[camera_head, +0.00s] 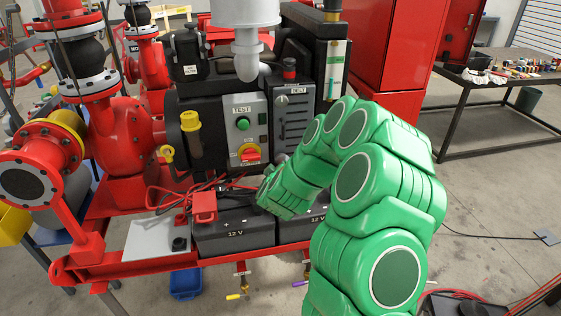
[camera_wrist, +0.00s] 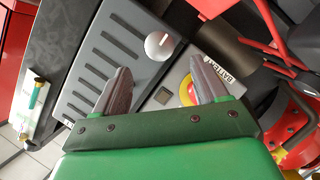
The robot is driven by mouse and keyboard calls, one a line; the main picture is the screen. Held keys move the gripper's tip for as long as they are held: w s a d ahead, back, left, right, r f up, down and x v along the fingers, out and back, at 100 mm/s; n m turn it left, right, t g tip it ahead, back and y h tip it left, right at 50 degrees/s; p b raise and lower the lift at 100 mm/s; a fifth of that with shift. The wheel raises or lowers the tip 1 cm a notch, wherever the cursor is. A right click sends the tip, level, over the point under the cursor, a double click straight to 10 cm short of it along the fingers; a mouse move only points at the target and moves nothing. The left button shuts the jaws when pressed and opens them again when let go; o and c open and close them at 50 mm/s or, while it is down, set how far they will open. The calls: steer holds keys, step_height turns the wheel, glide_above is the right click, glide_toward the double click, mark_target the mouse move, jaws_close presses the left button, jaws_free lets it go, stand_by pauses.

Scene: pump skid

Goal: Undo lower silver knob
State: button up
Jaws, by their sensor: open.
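In the wrist view, a round silver knob (camera_wrist: 160,46) with a slot mark sits on the grey slotted belt cover (camera_wrist: 117,55). It appears to be the lower knob. My gripper (camera_wrist: 160,68) is open and empty. Its two fingers point toward the cover, with the knob just beyond and between the fingertips, apart from them. In the head view, the upper silver knob (camera_head: 283,100) shows on the belt cover (camera_head: 294,121). There my green arm hides the cover's lower part, and I cannot make out the fingers clearly.
A red-and-yellow rotary switch (camera_head: 250,154) is close beside the cover; it also shows behind the right finger in the wrist view (camera_wrist: 186,92). Black batteries (camera_head: 232,233) with red cables (camera_head: 190,190) lie below. A sight tube (camera_head: 337,66) stands right of the cover.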

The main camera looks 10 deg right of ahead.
mark_target(281, 160)
steer(key=shift+x, duration=3.8)
steer(key=shift+c, duration=0.5)
steer(key=c, duration=1)
